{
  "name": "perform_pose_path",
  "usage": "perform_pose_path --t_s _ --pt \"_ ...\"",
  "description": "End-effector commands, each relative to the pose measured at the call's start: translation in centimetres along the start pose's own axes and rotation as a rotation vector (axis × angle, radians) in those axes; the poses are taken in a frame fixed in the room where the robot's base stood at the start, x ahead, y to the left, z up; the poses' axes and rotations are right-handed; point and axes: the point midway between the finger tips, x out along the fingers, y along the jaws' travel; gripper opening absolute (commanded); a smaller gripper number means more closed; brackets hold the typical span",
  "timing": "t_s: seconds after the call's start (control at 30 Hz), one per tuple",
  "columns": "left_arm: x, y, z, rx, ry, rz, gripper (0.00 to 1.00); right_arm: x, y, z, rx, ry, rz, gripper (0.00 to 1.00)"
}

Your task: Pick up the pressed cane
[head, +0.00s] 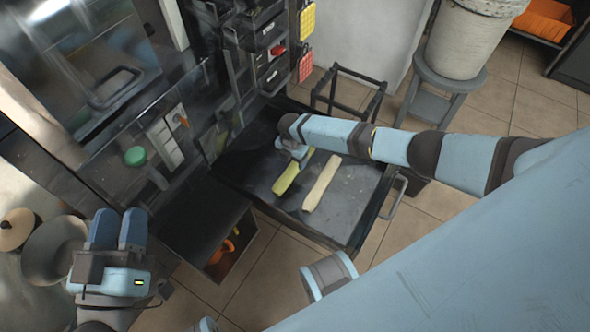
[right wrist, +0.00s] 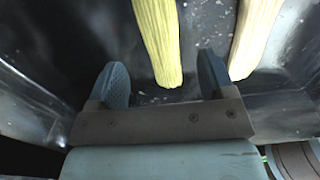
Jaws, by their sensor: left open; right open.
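Two pieces of cane lie in the dark metal tray (head: 355,205). One is yellow-green (head: 287,178), the other paler cream (head: 321,184). My right gripper (head: 295,152) is over the far end of the yellow-green piece, partly hidden by its own arm. In the right wrist view its open fingers (right wrist: 162,82) stand either side of the near end of the yellow-green cane (right wrist: 158,40), with gaps on both sides. The pale cane (right wrist: 254,38) lies outside the right finger. My left gripper (head: 118,218) is open and empty at the lower left, away from the tray.
The press machine (head: 150,150) with a green button stands left of the tray. An open dark box (head: 235,268) with orange items sits below it. A stool (head: 440,92) with a white bucket (head: 468,40) stands at the upper right.

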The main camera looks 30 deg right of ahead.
Motion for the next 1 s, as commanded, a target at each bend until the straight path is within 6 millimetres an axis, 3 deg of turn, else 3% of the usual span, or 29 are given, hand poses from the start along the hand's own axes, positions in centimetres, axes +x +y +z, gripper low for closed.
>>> perform_pose_path --t_s 0.4,0.73,1.0 --pt "-0.3 -0.7 4.3 -0.005 -0.133 0.009 0.43 5.1 -0.1 0.2 0.001 0.000 -0.001 0.76" --pt "-0.3 -0.7 4.6 -0.006 -0.158 0.011 0.43 5.5 -0.1 0.3 0.001 0.000 0.001 0.76" --pt "-0.3 -0.7 4.6 -0.006 -0.158 0.011 0.43 5.5 -0.1 0.3 0.002 0.000 0.000 0.18"
